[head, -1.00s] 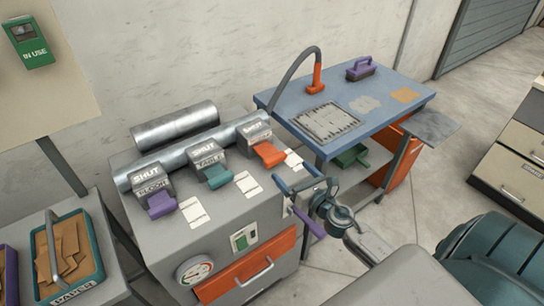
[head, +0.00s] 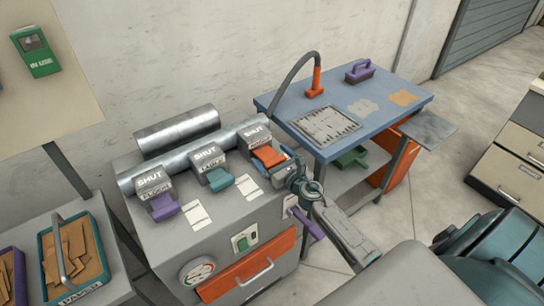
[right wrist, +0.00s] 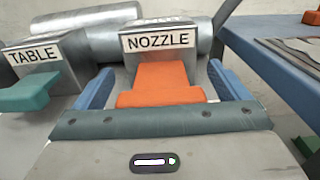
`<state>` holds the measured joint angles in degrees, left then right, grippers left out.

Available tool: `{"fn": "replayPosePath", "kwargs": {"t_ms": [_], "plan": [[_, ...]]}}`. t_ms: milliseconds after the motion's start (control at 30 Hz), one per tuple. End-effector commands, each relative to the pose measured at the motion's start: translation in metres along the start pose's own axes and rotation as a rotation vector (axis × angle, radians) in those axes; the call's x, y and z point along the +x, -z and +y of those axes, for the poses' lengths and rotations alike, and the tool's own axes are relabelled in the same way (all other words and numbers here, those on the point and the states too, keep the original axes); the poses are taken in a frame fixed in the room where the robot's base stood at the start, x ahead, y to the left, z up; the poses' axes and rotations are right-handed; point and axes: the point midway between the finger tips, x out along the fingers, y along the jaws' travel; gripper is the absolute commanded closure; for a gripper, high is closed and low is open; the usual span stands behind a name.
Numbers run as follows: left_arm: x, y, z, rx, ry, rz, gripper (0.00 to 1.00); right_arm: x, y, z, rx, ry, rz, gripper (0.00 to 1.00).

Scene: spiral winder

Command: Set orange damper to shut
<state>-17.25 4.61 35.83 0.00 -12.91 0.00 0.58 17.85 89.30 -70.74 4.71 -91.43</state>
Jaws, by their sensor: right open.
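The orange damper lever (head: 268,156) sticks out from the front of the grey block labelled NOZZLE (right wrist: 158,40), at the right end of the row on the grey machine. Its top face reads SHUT in the head view. My right gripper (right wrist: 160,76) is open, with one blue finger on each side of the orange lever (right wrist: 163,84). I cannot tell whether either finger touches it. In the head view the gripper partly hides the block's front. My left gripper is not in view.
A teal lever (head: 218,180) and a purple lever (head: 164,207) stand to the left on similar blocks. A purple handle (head: 307,223) sticks out below my right gripper. A blue table (head: 385,118) stands close at the right, with a bent orange-ended hose (head: 316,82).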

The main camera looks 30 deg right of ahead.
Motion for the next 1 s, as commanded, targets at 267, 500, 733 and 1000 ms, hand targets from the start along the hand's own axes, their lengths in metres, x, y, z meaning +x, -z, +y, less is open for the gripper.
{"fn": "replayPosePath", "kwargs": {"t_ms": [267,500,733,1000], "plan": [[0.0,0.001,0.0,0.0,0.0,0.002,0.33,0.001,0.001,0.0,0.0,0.0,0.001,0.09],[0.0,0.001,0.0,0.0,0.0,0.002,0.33,0.001,0.001,0.0,0.0,0.0,0.001,0.56],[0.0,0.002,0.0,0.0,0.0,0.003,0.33,0.007,0.001,0.0,0.001,0.001,0.0,0.68],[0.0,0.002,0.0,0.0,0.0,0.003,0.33,0.03,0.001,0.0,0.0,0.0,0.001,0.69]]}}
